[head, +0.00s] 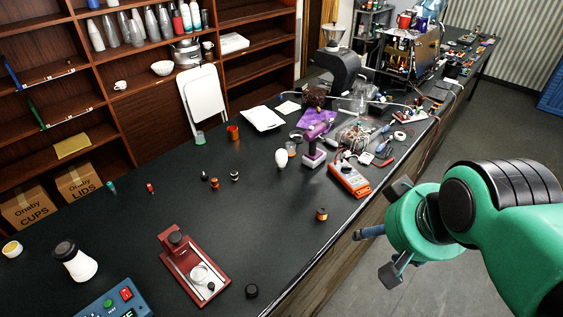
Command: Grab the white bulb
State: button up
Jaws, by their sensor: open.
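Part of the gripper is hidden behind my green wrist.
A copper spool (321,214) sits near the front edge. A red scale-like device (194,265) is at front left. The tabletop left of the bulb is mostly clear.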

jog(key=w+a+r+n+p, duration=0.1)
jog(key=w+r+p, duration=0.15)
jog(key=w, duration=0.55)
jog(key=w+a+r+p, duration=0.2)
jog(key=w+r, duration=0.1)
jog(key=w, duration=0.4)
jog(key=n+g+y+p, duration=0.15)
jog(key=n+p, duration=0.25)
jog(key=p, duration=0.8)
send_over(282, 157)
jog(key=s+d, duration=0.2)
jog(key=s, duration=0.1)
notch_tip(282, 157, down, 25)
jog(key=shift+w+d, duration=0.2)
jog(key=shift+w, duration=0.05)
jog(key=shift+f, duration=0.15)
jog(key=shift+p+x, duration=0.65)
jog(key=shift+x, duration=3.55)
jog(key=shift+a, duration=0.15)
jog(key=shift+p+x, duration=0.75)
jog(key=shift+x, duration=1.8)
